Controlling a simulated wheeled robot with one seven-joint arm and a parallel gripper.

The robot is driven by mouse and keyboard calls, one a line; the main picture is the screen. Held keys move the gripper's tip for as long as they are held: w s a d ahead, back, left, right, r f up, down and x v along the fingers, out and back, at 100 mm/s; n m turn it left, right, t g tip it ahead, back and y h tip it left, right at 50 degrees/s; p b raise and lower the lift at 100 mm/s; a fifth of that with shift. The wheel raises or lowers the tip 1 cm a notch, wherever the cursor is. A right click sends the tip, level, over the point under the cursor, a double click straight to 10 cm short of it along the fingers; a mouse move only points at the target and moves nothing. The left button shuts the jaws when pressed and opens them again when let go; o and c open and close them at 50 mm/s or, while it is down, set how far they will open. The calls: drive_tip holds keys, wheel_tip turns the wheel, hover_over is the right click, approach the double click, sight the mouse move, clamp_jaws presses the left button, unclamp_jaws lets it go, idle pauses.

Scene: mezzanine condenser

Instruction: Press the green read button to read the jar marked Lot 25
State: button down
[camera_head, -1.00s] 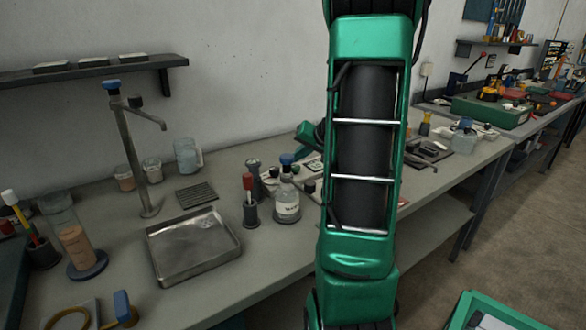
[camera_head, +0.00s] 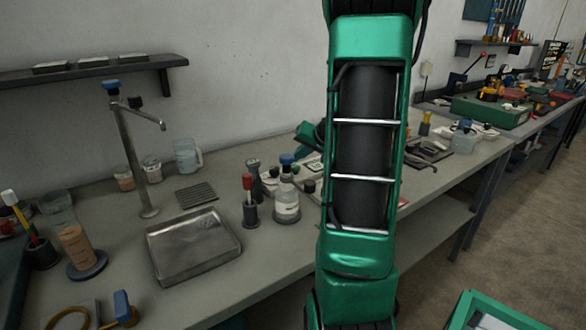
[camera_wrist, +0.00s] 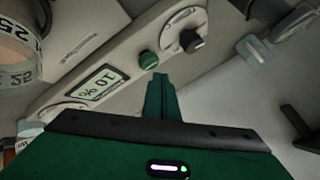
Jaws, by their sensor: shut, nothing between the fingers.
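In the wrist view my gripper (camera_wrist: 160,78) is shut and empty, its fingertips pointing at a pale instrument panel. The green button (camera_wrist: 148,59) sits on that panel just above and left of the fingertips. I cannot tell whether they touch it. A small display (camera_wrist: 98,85) on the panel reads what looks like 10 %. At the upper left a jar (camera_wrist: 18,52) carries a label with 25 on it, partly cut off by the frame edge. In the head view my arm hides most of the instrument and the fingertips.
A dark knob (camera_wrist: 190,41) on a round dial is right of the button. In the head view a labelled bottle (camera_head: 287,200) and a red-topped tool in a holder (camera_head: 250,205) stand left of my arm. A metal tray (camera_head: 193,246) lies on the bench.

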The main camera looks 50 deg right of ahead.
sight(298, 168)
drive_tip(key=shift+f, duration=1.05)
idle(1.1)
drive_tip(key=shift+r, duration=1.1)
drive_tip(key=shift+r, duration=2.5)
drive_tip(key=shift+s, duration=0.1)
